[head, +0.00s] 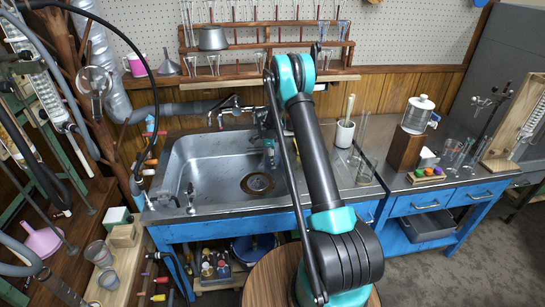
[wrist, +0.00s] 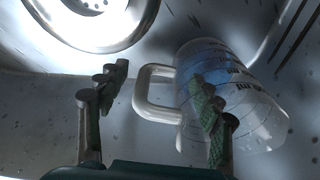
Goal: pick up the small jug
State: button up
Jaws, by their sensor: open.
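The small jug (wrist: 232,90) is clear plastic with dark graduation marks, a bluish tint and a pale handle (wrist: 143,90). It appears tilted in the wrist view and is in the metal sink. My gripper (wrist: 158,88) is open, with one finger left of the handle and the other in front of the jug's body. The handle shows between the fingers; I cannot tell whether either finger touches the jug.
The sink (head: 205,165) has a drain (head: 258,183) near the jug, and its walls surround my gripper. A faucet (head: 232,108) stands at the back rim. A wooden rack (head: 265,48) hangs behind.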

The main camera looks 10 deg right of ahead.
jog(key=shift+d+f, duration=0.2)
jog(key=shift+f, duration=1.3)
grip_shut()
